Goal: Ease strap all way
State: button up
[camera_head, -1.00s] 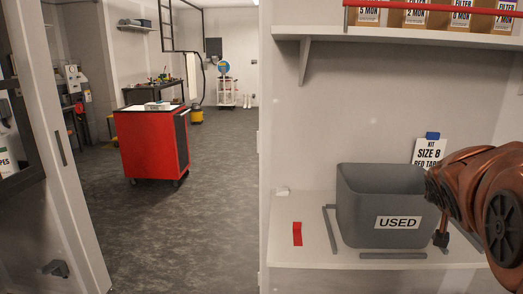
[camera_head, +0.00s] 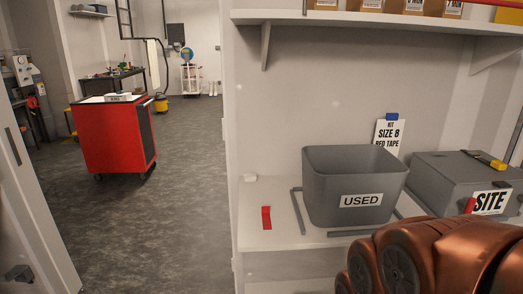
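No strap can be made out for certain. A grey lidded case (camera_head: 440,172) with a "SITE" label stands on the bench at the right, partly hidden by my copper-coloured arm and cut by the frame edge. A yellow and black piece (camera_head: 492,162) lies on its lid, and a small red piece (camera_head: 470,205) shows beside the label. I cannot tell whether either is part of a strap. My gripper is out of view; only arm links show at the bottom right.
An open grey bin (camera_head: 318,205) labelled "USED" stands on the white bench (camera_head: 258,238) between grey strips. Red tape (camera_head: 266,217) lies left of it. A "SIZE 8" card (camera_head: 389,135) stands behind. A shelf (camera_head: 350,19) overhangs.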

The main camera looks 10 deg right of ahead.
aim_at(498, 165)
jog(key=z, duration=1.55)
